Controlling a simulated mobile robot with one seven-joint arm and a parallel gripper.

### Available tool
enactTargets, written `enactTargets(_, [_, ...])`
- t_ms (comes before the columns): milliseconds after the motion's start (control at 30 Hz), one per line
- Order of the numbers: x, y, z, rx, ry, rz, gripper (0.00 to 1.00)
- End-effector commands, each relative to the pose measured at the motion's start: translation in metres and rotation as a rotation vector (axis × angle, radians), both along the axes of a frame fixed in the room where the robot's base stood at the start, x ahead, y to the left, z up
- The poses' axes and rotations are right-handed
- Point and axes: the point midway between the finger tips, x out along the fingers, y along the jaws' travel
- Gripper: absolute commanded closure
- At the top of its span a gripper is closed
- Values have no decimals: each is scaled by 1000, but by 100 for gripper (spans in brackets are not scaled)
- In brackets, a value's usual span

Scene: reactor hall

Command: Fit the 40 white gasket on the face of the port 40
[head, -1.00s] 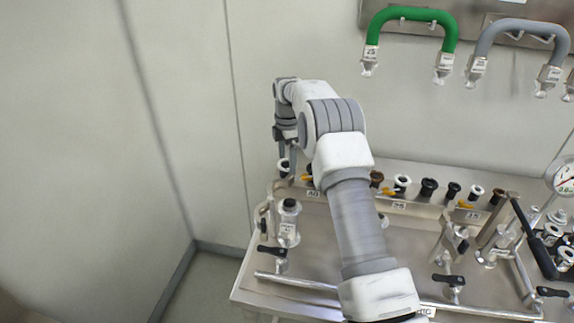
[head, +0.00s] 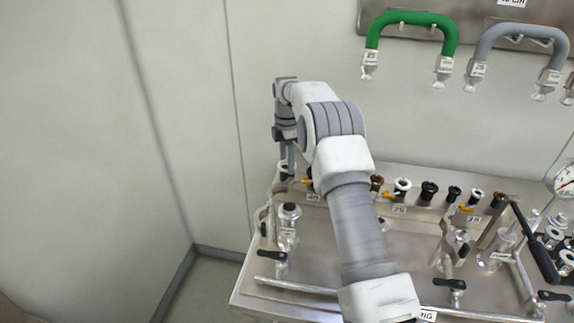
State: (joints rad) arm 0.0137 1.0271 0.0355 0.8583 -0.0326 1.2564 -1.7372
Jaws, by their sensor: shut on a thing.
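My gripper (head: 287,158) points down at the back left of the metal bench, partly hidden by its own wrist. It is shut on a white ring, which looks like the 40 white gasket (head: 285,169), small in view at the fingertips. The ring is at the left end of the rack, by the label 40 (head: 313,197). Whether it is clear of the rack is too small to tell. A steel upright fitting with a dark opening and a small tag (head: 289,214) stands in front of the gripper; its tag is unreadable, so I cannot tell whether it is port 40.
Several black, white and brown rings stand on the rack (head: 430,212) to the right, with labels 25 and 15. Black-handled valves (head: 272,255) and pipes line the front. Green and grey hoses (head: 411,18) hang on the wall. The left floor is clear.

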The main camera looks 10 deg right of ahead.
Motion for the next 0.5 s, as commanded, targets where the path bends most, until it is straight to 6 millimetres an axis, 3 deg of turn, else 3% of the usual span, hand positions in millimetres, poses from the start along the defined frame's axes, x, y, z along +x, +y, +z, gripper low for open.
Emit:
enactTargets(300, [1,0,67,1,-4,-1,86])
enactTargets(500, [-1,1,92,0,-1,0,86])
